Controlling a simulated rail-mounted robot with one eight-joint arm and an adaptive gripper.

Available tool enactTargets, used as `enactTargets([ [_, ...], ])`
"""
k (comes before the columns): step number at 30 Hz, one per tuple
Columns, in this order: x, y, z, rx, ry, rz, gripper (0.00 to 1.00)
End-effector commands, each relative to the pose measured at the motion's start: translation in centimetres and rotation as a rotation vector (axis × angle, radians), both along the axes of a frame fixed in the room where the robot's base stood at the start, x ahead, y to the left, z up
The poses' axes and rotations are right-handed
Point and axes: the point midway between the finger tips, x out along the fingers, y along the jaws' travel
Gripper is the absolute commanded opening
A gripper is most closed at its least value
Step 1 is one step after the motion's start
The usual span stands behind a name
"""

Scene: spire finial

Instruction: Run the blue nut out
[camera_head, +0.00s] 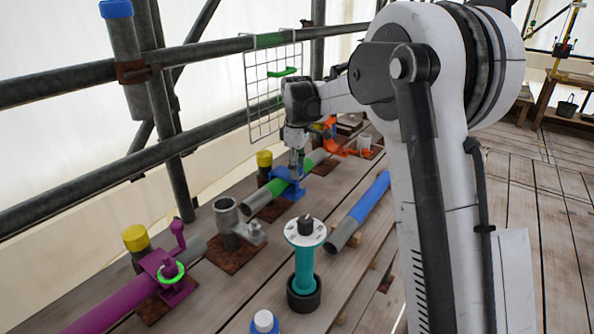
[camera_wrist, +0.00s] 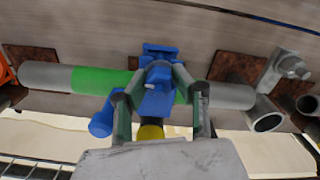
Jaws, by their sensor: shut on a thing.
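The blue clamp (camera_head: 291,189) sits around a grey pipe with a green band (camera_head: 269,191). It also shows in the wrist view (camera_wrist: 154,100), across the pipe next to the green band (camera_wrist: 92,80). The blue nut (camera_wrist: 158,73) is at the clamp, between the fingers of my gripper (camera_wrist: 158,76). In the head view my gripper (camera_head: 296,160) reaches down onto the clamp from above. It is shut on the nut. The fingers and wrist hide part of the nut, and its thread cannot be made out.
A purple clamp (camera_head: 172,275) with a green ring holds a purple pipe at the front left. A wire grid (camera_head: 262,100) hangs on the rail behind.

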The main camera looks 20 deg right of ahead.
Motion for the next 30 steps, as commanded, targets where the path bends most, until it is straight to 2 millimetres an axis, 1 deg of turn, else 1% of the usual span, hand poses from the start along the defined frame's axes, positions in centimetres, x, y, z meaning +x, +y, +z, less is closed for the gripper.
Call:
enactTargets([
  [30, 0.03, -0.01, 0.02, 0.0, -0.001, 0.963, 0.0],
])
